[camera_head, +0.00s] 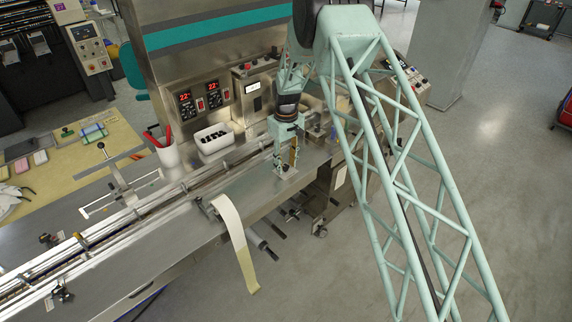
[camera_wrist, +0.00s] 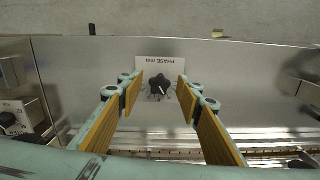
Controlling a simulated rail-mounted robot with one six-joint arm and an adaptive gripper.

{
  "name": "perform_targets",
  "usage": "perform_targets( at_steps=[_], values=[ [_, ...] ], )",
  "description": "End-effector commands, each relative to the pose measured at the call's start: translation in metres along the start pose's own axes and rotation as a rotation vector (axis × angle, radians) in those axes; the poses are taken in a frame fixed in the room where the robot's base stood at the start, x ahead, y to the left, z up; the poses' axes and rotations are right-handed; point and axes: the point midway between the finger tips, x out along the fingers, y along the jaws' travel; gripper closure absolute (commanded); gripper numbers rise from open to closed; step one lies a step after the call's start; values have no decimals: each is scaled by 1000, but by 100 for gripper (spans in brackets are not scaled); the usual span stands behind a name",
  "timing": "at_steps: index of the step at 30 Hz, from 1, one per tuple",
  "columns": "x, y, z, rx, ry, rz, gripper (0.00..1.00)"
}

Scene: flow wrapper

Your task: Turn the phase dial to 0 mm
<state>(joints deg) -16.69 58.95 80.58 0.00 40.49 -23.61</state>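The phase dial (camera_wrist: 159,85) is a black lobed knob on a pale plate (camera_wrist: 160,66) marked "PHASE mm", which reads upside down in the wrist view. A light pointer mark shows on the knob, but the scale figures are too small to read. My gripper (camera_wrist: 158,88) points down at the dial with its two tan-padded fingers apart, one on each side of the knob. Clear gaps show between the pads and the knob. In the head view my gripper (camera_head: 292,152) is low over the machine deck, and the dial is hidden or too small to tell.
The steel deck (camera_head: 130,262) carries a long rail conveyor (camera_head: 90,236). A film strip (camera_head: 234,240) hangs over the front edge. A white bin (camera_head: 212,140), a cup with red-handled tools (camera_head: 167,154) and a control panel with red displays (camera_head: 186,105) stand behind. Another black knob (camera_wrist: 9,119) is at left.

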Motion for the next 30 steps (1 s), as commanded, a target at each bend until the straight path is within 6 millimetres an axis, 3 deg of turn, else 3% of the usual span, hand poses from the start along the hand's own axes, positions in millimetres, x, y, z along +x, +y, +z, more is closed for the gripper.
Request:
perform_targets(
  at_steps=[2, 10, 20, 30],
  values=[
    [0, 0, 0, 0, 0, 0, 67],
    [0, 0, 0, 0, 0, 0, 91],
    [0, 0, 0, 21, 1, 0, 92],
    [1, -1, -1, 158, 2, 1, 92]
  ],
)
